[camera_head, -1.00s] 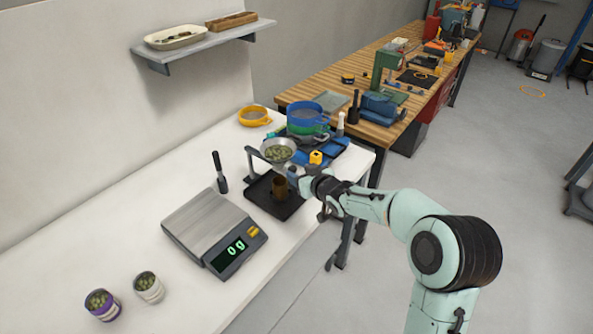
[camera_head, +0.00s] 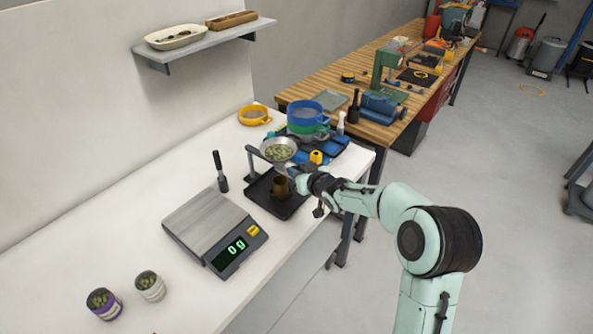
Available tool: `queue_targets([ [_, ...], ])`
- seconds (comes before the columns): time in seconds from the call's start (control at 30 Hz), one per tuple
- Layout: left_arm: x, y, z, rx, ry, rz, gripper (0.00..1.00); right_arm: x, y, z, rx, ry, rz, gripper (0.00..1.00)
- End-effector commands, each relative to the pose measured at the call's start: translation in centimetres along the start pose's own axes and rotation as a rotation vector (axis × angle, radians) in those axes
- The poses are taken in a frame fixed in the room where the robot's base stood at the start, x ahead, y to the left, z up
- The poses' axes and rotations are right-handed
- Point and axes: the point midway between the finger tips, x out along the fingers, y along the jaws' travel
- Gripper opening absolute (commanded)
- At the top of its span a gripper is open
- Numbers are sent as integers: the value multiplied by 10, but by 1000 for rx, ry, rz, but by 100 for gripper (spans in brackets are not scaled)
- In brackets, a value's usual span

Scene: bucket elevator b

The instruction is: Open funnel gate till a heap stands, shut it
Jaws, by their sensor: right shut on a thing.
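The funnel (camera_head: 279,149) is a grey metal cone on a stand over a dark tray (camera_head: 262,202). Greenish lumps fill much of its mouth. A brown cup (camera_head: 280,186) stands in the tray below the funnel. My right gripper (camera_head: 294,172) is at the funnel's lower right side, shut on a small part there, which looks like the gate's handle; the fingers hide most of it. I cannot tell whether the gate is open, or whether any lumps lie in the cup. My left gripper is not in view.
A scale (camera_head: 212,230) reading 0 g stands left of the tray. Two small tins of green lumps (camera_head: 150,286) stand at the front left. A black-handled tool (camera_head: 219,172) stands behind the scale. Stacked sieves (camera_head: 307,115) and blue trays lie behind the funnel.

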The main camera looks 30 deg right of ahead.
Motion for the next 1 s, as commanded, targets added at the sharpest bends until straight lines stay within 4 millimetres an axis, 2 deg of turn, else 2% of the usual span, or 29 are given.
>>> queue_targets([
  [0.13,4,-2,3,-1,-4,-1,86,-15,8,8,1,-2,4,0],
  [0.37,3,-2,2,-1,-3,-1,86,-15,7,7,0,-1,1,0],
  [0.4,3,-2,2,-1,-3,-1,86,-15,7,7,0,-1,1,41],
  [0.43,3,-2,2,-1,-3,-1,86,-15,7,7,0,-1,1,51],
  [0.77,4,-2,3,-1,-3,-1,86,-16,7,7,0,-1,1,53],
  [0.87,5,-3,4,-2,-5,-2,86,-24,7,7,0,-1,2,53],
  [1.0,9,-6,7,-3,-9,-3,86,-48,8,7,-1,0,3,53],
])
